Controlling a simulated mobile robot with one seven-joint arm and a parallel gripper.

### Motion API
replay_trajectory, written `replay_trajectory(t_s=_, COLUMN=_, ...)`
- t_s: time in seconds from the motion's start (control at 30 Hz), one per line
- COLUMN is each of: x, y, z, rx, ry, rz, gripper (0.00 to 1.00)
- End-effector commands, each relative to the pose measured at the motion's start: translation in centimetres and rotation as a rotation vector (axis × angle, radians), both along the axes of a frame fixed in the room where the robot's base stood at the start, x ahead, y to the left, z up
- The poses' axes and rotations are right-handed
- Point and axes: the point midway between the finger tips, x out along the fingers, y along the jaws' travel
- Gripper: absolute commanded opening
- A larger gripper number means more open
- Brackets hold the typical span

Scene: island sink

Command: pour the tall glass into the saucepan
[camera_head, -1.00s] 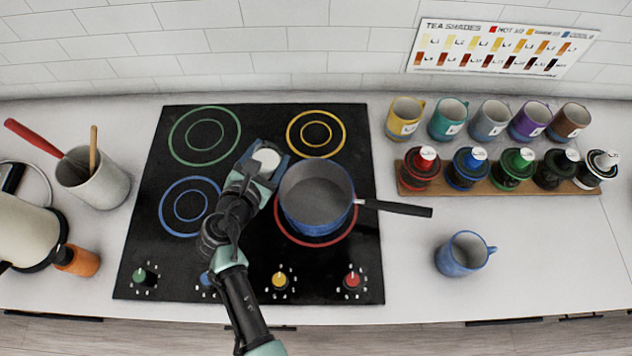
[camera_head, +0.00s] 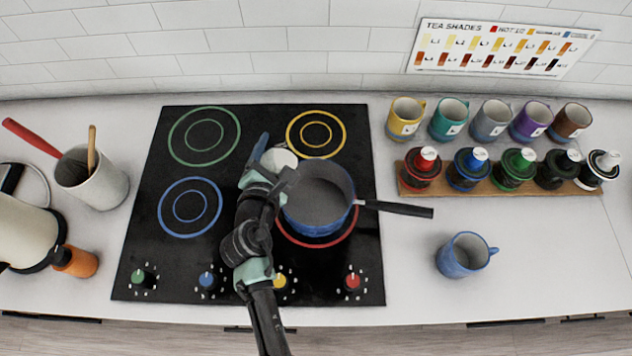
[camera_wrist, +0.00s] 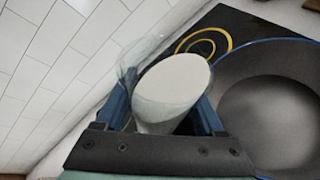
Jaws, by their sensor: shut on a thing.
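My gripper (camera_head: 266,158) is shut on the tall glass (camera_head: 279,159), which is clear and holds a whitish content. In the wrist view the glass (camera_wrist: 170,90) sits between the two blue fingers (camera_wrist: 160,112) and is tilted, its content slanting toward the saucepan side. The saucepan (camera_head: 318,195) is blue outside and grey inside, and stands on the red-ringed burner with its handle to the right. The glass is at the pan's upper left rim. In the wrist view the saucepan (camera_wrist: 270,110) is on the right and looks empty. Whether anything is flowing out cannot be told.
The black cooktop (camera_head: 150,235) has knobs along its front. A blue mug (camera_head: 463,256) stands right of it, below the pan handle. Several mugs and a wooden rack (camera_head: 440,185) of jars are at the back right. A utensil crock (camera_head: 98,183) and kettle (camera_head: 25,238) stand left.

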Motion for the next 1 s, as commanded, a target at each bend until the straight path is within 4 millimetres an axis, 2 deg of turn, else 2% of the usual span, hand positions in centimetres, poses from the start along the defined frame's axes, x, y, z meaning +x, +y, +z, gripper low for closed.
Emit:
replay_trajectory(t_s=0.33, x=-0.02, y=-0.07, z=0.25, rx=0.096, ry=-0.029, rz=-0.001, gripper=0.04)
replay_trajectory(t_s=1.0, x=0.06, y=0.10, z=0.12, rx=0.172, ry=-0.050, rz=0.000, gripper=0.04)
